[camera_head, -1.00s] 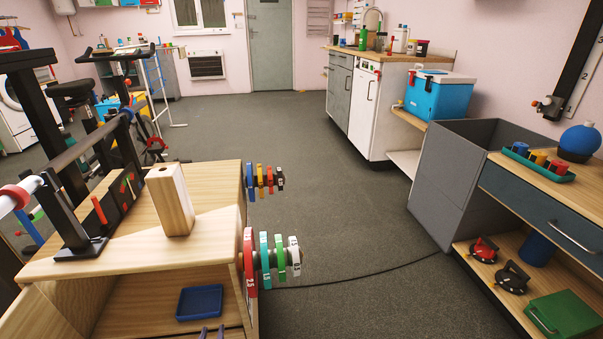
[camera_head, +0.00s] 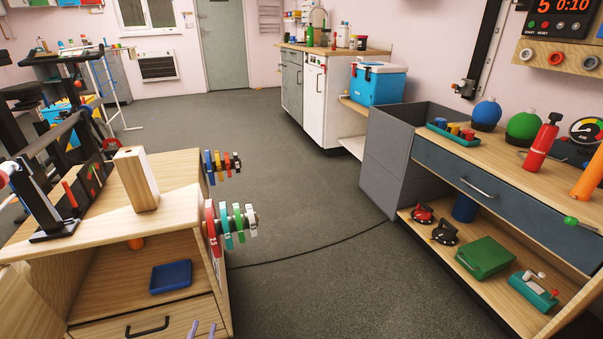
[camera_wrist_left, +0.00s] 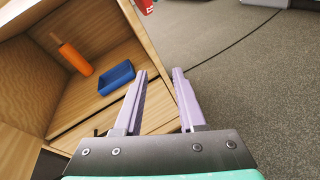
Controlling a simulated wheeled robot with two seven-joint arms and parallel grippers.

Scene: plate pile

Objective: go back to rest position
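My left gripper (camera_head: 202,329) shows only as two lilac fingertips at the bottom edge of the head view. In the left wrist view the left gripper (camera_wrist_left: 159,73) has its fingers apart with nothing between them. It is in front of the wooden cabinet (camera_head: 180,205), clear of the plates. Small coloured plates (camera_head: 221,162) hang on an upper peg on the cabinet's right side. Larger red, green and white plates (camera_head: 231,222) hang on a lower peg. My right gripper is in neither view.
A blue tray (camera_head: 171,277) lies on the cabinet shelf, and a wooden block (camera_head: 136,178) stands on top. A bench (camera_head: 470,178) with a grey bin (camera_head: 385,165) is at the right. Open grey floor (camera_head: 290,200) lies between, crossed by a thin cable (camera_head: 310,249).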

